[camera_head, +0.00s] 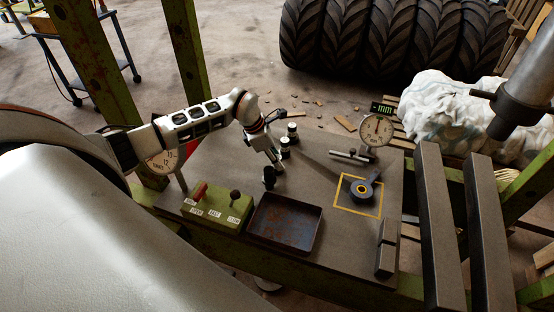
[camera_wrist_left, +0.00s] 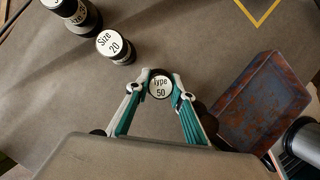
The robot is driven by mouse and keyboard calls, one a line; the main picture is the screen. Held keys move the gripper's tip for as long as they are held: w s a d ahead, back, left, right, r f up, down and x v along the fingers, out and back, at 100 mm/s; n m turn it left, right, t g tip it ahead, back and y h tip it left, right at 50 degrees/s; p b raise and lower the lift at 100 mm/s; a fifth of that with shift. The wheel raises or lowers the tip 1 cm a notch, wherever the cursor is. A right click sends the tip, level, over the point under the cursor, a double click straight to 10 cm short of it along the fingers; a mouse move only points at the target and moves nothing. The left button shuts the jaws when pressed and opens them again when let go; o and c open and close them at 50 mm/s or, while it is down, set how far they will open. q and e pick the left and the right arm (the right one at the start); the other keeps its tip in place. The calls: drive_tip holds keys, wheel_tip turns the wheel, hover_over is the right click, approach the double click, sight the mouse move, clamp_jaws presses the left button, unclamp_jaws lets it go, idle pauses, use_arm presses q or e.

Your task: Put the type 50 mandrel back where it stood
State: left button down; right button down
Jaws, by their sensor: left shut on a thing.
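My left gripper (camera_head: 272,163) reaches down over the grey bench plate (camera_head: 325,240). In the left wrist view, its two fingers (camera_wrist_left: 160,92) are shut around the mandrel with the white round top reading "Type 50" (camera_wrist_left: 160,88). In the head view the dark mandrel (camera_head: 269,180) shows below the fingers. I cannot tell whether its base touches the plate. Two other dark mandrels with white tops (camera_head: 285,148) stand just behind it. One reads "Size 20" (camera_wrist_left: 115,46); the other (camera_wrist_left: 72,10) is partly cut off by the wrist view's edge. My right gripper is not in view.
A rusty tray (camera_head: 318,240) lies in front. A green control box (camera_head: 217,207) with levers stands at left. A dial gauge (camera_head: 376,130) and a metal block (camera_head: 387,246) stand at right. Plate between tray and outline is clear.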

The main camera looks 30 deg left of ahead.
use_arm(q)
drive_tip(key=shift+f, duration=0.15)
idle(0.5)
drive_tip(key=c, duration=1.7)
unclamp_jaws()
drive_tip(key=v, duration=1.2)
